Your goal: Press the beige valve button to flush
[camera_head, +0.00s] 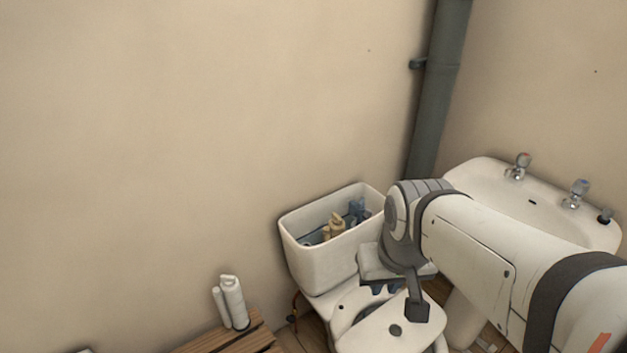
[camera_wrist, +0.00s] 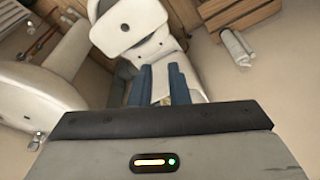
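The beige valve (camera_head: 335,226) stands inside the open white cistern (camera_head: 318,266), which has no lid on. A blue fitting (camera_head: 357,210) is beside it, toward the cistern's right end. My gripper (camera_head: 386,288) is in front of the cistern, over the toilet bowl, and apart from the valve. In the wrist view my gripper's two blue fingers (camera_wrist: 160,78) stand apart with a gap between them and hold nothing that I can make out. The valve's button top is too small to make out clearly in the head view.
The toilet seat and lid (camera_head: 385,325) are below my gripper. A white sink (camera_head: 490,185) with taps is at right, and a dark pipe (camera_head: 436,90) runs up the corner. White cylinders (camera_head: 232,302) stand on a slatted wooden surface (camera_head: 225,340) at left.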

